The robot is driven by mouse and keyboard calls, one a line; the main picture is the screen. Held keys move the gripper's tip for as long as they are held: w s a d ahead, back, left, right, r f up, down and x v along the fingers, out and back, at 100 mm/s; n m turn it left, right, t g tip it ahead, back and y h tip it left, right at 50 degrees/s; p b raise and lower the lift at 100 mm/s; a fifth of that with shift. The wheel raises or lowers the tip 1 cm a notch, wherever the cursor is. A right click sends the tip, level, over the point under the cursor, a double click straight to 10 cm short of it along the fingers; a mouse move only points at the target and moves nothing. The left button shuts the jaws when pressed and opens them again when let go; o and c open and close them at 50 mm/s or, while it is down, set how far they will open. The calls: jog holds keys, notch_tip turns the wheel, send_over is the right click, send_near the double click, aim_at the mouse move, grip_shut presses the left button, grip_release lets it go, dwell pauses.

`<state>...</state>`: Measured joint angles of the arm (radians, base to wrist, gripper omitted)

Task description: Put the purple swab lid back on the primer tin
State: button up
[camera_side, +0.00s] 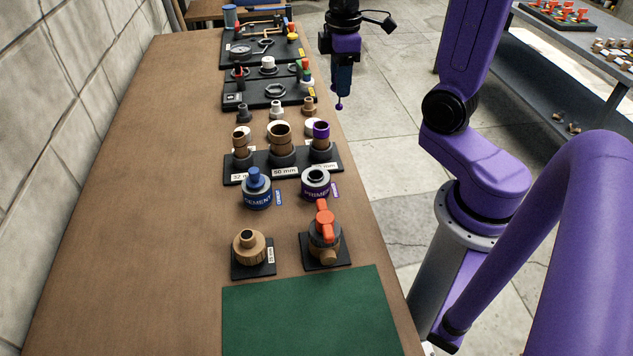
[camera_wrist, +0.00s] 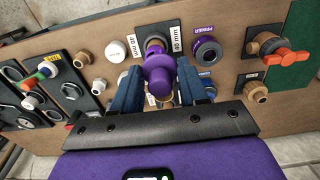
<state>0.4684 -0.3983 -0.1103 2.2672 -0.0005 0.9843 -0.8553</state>
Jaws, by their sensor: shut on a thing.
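The primer tin (camera_side: 316,184) is grey with a purple label and a dark open neck. It stands upright on the wooden bench; its round top also shows in the wrist view (camera_wrist: 207,51), right of my fingers. My gripper (camera_side: 341,89) is shut on the purple swab lid (camera_wrist: 158,76), which sits between both blue fingertips. In the side view the lid's swab ball (camera_side: 339,106) hangs below the fingers. The gripper is raised, well behind the tin and apart from it. The fingers hide most of the lid in the side view.
The cement tin (camera_side: 257,188) with its blue lid stands left of the primer tin. A rack of upright pipe pieces (camera_side: 283,158) stands just behind both tins. An orange-handled valve (camera_side: 325,230) stands in front. The green mat (camera_side: 308,315) is bare.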

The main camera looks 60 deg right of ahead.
jog(key=shift+a+f, duration=0.15)
jog(key=shift+a, duration=0.35)
jog(key=s+a+f+n, duration=0.2)
jog(key=a+f+n, duration=0.4)
jog(key=a, duration=0.5)
jog(key=shift+s+a+f, duration=0.15)
jog(key=shift+f, duration=0.6)
jog(key=shift+f, duration=3.15)
dwell(1.8)
jog(key=o, duration=1.3)
